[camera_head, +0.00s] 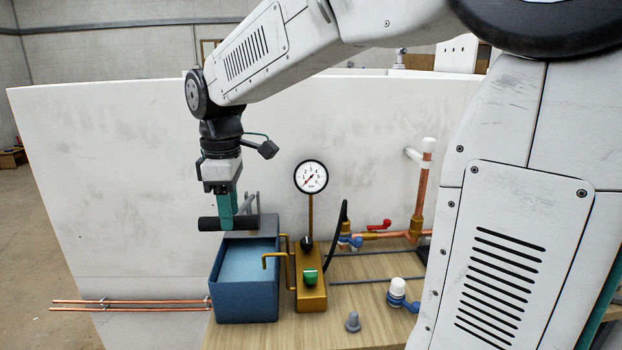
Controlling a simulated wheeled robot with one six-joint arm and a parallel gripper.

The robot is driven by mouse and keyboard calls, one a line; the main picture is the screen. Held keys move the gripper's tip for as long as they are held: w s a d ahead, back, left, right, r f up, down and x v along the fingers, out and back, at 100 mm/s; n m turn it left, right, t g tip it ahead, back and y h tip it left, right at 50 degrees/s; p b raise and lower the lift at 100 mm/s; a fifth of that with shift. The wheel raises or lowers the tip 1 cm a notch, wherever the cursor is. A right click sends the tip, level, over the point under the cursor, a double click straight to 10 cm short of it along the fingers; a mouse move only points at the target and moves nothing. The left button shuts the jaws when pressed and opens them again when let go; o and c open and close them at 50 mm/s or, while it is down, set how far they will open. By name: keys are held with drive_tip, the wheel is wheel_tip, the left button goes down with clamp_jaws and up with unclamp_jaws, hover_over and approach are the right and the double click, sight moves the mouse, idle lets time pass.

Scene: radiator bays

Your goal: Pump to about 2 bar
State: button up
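The test pump has a blue open-topped tank (246,297) and a brass-coloured block (311,298) on its right. A round white pressure gauge (311,177) stands on a stem above the block. Its needle reading is too small to tell. The far finger is hidden, so I cannot tell whether the fingers are closed on the bar. A green knob (310,277) sits on the block.
A black hose (338,230) rises behind the block. Copper pipework has a red lever valve (379,225) and a blue valve (350,241). A white-capped blue fitting (397,292) and a grey plug (352,322) stand on the wooden bench (275,335). A white wall panel (120,180) stands close behind.

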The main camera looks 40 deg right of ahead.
drive_tip(key=shift+c, duration=0.6)
drive_tip(key=shift+t+h, duration=0.5)
drive_tip(key=shift+t, duration=0.2)
drive_tip(key=shift+s+a+f, duration=0.15)
drive_tip(key=shift+s+f, duration=0.05)
drive_tip(key=shift+f, duration=0.55)
drive_tip(key=shift+s+a+f, duration=0.1)
drive_tip(key=shift+s+f, duration=0.05)
drive_tip(key=shift+f, duration=0.55)
drive_tip(key=shift+s+a+f, duration=0.15)
drive_tip(key=shift+s+f, duration=0.05)
drive_tip(key=shift+f, duration=0.55)
drive_tip(key=shift+s+a+f+t, duration=0.1)
drive_tip(key=shift+f+t, duration=0.2)
drive_tip(key=shift+f, duration=0.4)
